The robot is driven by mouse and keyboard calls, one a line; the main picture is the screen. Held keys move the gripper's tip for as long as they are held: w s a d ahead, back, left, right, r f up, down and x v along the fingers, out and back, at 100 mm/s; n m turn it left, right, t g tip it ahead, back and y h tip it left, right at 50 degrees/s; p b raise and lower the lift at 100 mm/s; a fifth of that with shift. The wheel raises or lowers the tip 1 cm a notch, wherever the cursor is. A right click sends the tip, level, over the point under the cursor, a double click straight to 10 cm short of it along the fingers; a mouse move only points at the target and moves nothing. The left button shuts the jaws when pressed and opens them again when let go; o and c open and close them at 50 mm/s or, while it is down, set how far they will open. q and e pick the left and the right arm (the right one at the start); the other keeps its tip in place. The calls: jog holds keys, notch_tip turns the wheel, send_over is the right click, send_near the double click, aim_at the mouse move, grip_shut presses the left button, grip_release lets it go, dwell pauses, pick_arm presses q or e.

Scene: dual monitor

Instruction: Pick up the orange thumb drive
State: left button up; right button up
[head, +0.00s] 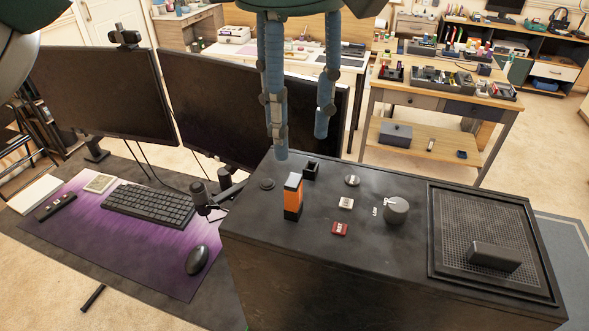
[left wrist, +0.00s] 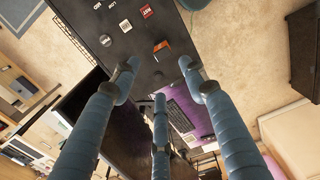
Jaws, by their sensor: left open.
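The orange thumb drive (head: 293,200) stands upright on the dark cabinet top (head: 330,240), near its left end. It is orange with a black lower part and a pale top. My left gripper (head: 301,145) hangs from above with blue-grey fingers spread open and empty. Its fingertips are above and behind the drive, apart from it. In the left wrist view the drive (left wrist: 162,48) shows beyond the open fingers (left wrist: 160,72), between the two outer fingertips. My right gripper is not in view.
A mesh panel (head: 470,225) fills the right end. Monitors (head: 225,105) stand just behind left.

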aim_at(294, 180)
pick_arm(q)
notch_tip(294, 180, down, 3)
jog(key=shift+s+r, duration=0.15)
jog(key=shift+s+f+p, duration=0.15)
jog(key=shift+s+f, duration=0.05)
jog(key=shift+f, duration=0.4)
jog(key=shift+s+f+p, duration=0.15)
jog(key=shift+s+f, duration=0.05)
jog(key=shift+f, duration=0.7)
notch_tip(294, 180, down, 4)
jog(key=shift+w+d+r+p, duration=0.1)
jog(key=shift+r+p, duration=0.05)
jog(key=shift+p, duration=0.85)
jog(key=shift+f, duration=0.5)
jog(key=c, duration=1.1)
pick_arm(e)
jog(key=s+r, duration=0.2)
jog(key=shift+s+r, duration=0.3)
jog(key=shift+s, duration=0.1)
